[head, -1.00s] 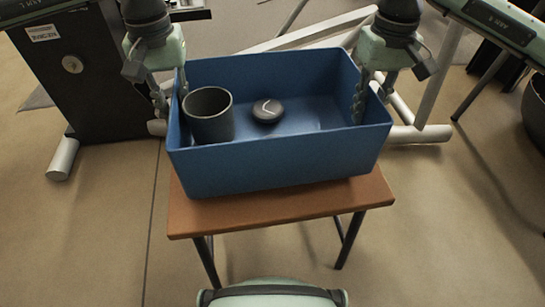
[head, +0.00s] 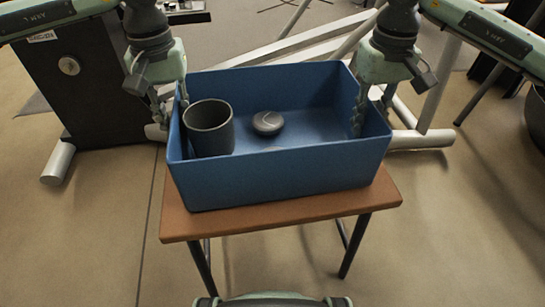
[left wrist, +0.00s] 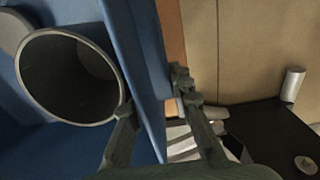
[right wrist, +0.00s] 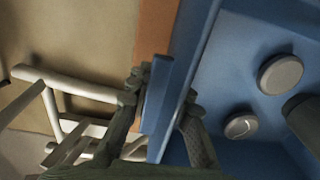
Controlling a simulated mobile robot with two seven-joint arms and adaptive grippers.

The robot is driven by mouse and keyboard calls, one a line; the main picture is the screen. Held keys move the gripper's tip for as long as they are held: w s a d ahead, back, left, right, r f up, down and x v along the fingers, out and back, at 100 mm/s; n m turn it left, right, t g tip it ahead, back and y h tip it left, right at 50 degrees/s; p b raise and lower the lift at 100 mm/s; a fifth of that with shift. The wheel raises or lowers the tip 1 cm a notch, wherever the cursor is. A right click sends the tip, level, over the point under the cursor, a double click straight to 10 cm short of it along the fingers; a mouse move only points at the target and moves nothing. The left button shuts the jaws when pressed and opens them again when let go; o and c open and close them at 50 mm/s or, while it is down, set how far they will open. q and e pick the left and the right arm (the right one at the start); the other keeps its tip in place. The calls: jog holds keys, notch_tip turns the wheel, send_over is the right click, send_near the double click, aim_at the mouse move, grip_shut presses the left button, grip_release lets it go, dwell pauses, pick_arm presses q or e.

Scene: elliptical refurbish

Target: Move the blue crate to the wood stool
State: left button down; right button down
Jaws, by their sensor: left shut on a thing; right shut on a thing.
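The blue crate (head: 285,170) is over the wood stool (head: 290,212) in the head view, its near wall above the brown seat. I cannot tell whether its base touches the seat.
A black cabinet-like piece (head: 85,90) with white tubular feet stands at the left. White tubular frames (head: 420,138) stand behind and right of the crate. A dark round container (head: 537,120) is at the right edge. The floor at both front sides is clear.

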pick_arm(q)
jog(key=shift+a+f, duration=0.2)
jog(key=shift+f, duration=0.25)
pick_arm(e)
jog(key=shift+d+f, duration=0.2)
jog(key=shift+f, duration=0.2)
pick_arm(q)
jog(key=c, duration=1.7)
grip_release()
jog(key=shift+r, duration=0.1)
jog(key=shift+c, duration=0.2)
pick_arm(e)
jog(key=c, duration=1.7)
grip_release()
jog(key=shift+r, duration=0.1)
jog(key=shift+c, duration=0.2)
pick_arm(q)
jog(key=o, duration=0.4)
jog(key=shift+d, duration=0.1)
pick_arm(e)
jog(key=o, duration=0.4)
jog(key=shift+a, duration=0.15)
